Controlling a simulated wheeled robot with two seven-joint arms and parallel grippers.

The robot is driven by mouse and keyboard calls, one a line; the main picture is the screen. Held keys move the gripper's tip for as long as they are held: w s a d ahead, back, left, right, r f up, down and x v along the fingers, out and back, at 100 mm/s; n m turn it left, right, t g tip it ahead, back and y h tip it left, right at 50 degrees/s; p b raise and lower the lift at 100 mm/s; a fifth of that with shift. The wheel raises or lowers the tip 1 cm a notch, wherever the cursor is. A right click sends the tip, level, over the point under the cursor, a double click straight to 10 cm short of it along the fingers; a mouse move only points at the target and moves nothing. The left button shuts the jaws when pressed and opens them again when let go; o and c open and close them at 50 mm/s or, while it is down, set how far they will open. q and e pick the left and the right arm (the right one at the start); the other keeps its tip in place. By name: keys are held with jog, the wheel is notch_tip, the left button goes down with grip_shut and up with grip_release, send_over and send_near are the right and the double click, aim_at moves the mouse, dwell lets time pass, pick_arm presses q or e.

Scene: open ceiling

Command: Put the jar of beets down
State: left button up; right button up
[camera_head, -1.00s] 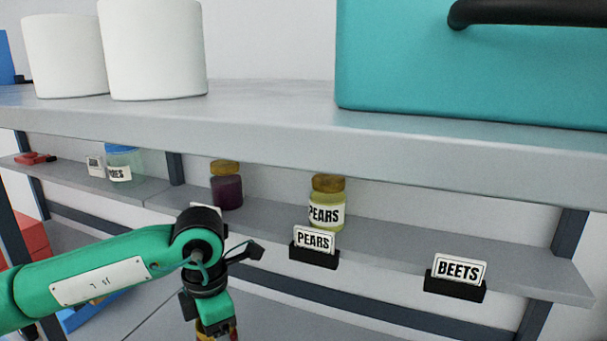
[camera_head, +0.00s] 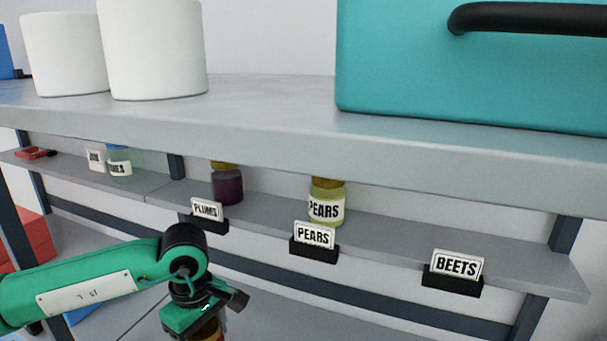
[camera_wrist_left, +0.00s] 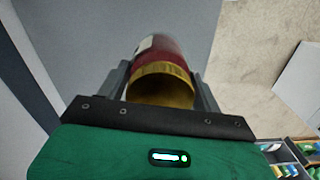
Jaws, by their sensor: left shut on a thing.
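My left gripper (camera_wrist_left: 160,95) is shut on a jar (camera_wrist_left: 172,47) with a gold lid and dark red contents, seen in the left wrist view; its label is turned mostly away and cannot be read. In the head view the green left arm hangs in front of the shelf at lower left, and only a bit of the jar's gold lid (camera_head: 208,330) shows at the bottom edge. The BEETS label (camera_head: 456,265) stands on the front edge of the middle shelf at right, with bare shelf behind it. My right gripper is not in view.
On the middle shelf (camera_head: 395,229) stand a PEARS jar (camera_head: 326,206) behind its PEARS label (camera_head: 314,236), and a dark purple jar (camera_head: 227,187) behind a PLUMS label (camera_head: 206,210). The upper shelf (camera_head: 270,108) overhangs it, bearing white cylinders (camera_head: 152,50) and a teal box (camera_head: 420,75).

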pick_arm(q)
jog(key=shift+a+f+m, duration=0.25)
jog(key=shift+a+m, duration=0.1)
jog(key=shift+m, duration=0.75)
jog(key=m, duration=0.1)
jog(key=f+m, duration=0.1)
jog(key=m, duration=0.1)
jog(key=shift+a, duration=0.4)
jog(key=m, duration=0.1)
jog(key=a+f+m, duration=0.1)
jog(key=m, duration=0.1)
jog(key=shift+p, duration=0.3)
jog(key=m, duration=0.2)
jog(key=shift+s+a+f+m, duration=0.1)
jog(key=shift+a+f+m, duration=0.2)
jog(key=shift+m, duration=0.1)
jog(key=shift+f+m, duration=0.1)
jog(key=shift+m, duration=0.2)
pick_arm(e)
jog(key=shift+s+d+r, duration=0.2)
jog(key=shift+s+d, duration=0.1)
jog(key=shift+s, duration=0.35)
pick_arm(q)
jog(key=shift+a, duration=0.1)
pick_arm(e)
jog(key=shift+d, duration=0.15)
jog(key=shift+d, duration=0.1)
